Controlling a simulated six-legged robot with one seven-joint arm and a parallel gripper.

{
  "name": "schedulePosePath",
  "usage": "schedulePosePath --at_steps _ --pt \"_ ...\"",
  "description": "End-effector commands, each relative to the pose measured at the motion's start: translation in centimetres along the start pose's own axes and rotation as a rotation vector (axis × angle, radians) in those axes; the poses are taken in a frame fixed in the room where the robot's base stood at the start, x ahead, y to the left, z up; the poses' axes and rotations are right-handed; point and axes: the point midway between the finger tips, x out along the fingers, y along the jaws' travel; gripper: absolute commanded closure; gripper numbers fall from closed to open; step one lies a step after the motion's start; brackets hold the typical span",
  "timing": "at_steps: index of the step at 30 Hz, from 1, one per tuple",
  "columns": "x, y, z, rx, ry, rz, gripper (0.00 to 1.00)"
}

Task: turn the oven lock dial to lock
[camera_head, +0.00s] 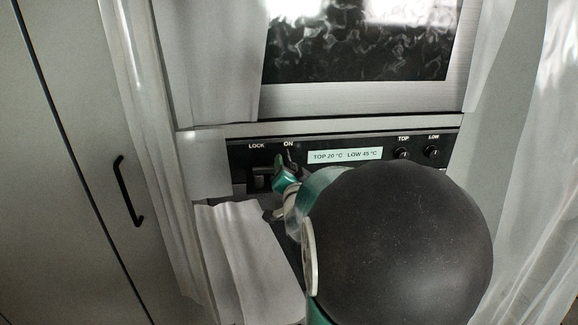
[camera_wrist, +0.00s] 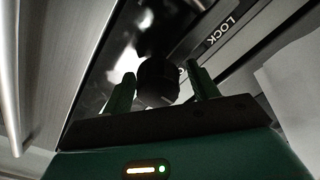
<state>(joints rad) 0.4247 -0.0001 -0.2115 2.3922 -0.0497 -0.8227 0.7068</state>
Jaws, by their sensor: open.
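The oven control panel (camera_head: 235,152) is a dark strip below the oven window, with the words LOCK and ON at its left part. My gripper (camera_head: 279,178) is in front of this left part and hides the lock dial in the head view. In the wrist view my gripper (camera_wrist: 160,78) is open, with its two green fingers apart. A round black dial (camera_wrist: 157,84) shows between the fingers. I cannot tell whether either finger touches it. The LOCK label (camera_wrist: 222,31) is at its upper right. Which way the dial points cannot be made out.
The panel's display (camera_head: 345,155) reads TOP 20 °C, LOW 45 °C. The TOP knob (camera_head: 402,154) and LOW knob (camera_head: 432,152) are at its right. Pale cloths hang at both sides, one (camera_head: 245,255) below the panel. A cabinet door with a black handle (camera_head: 128,192) stands left.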

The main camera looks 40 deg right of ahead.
Motion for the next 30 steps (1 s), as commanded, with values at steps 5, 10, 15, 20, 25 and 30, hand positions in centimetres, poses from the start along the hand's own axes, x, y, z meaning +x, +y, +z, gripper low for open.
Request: schedulePosePath --at_steps 5,10,15,20,25,30 --pt "-0.14 0.10 -0.04 0.000 0.000 0.001 0.41" --pt "-0.32 0.13 -0.05 0.000 -0.001 0.001 0.41" --pt "-0.41 0.14 -0.07 0.000 0.000 0.001 0.55" --pt "-0.37 0.13 -0.04 0.000 -0.001 0.001 0.86" --pt "-0.28 0.12 0.00 0.000 -0.002 0.001 1.00" --pt "-0.03 0.03 0.12 0.010 -0.003 0.001 1.00"
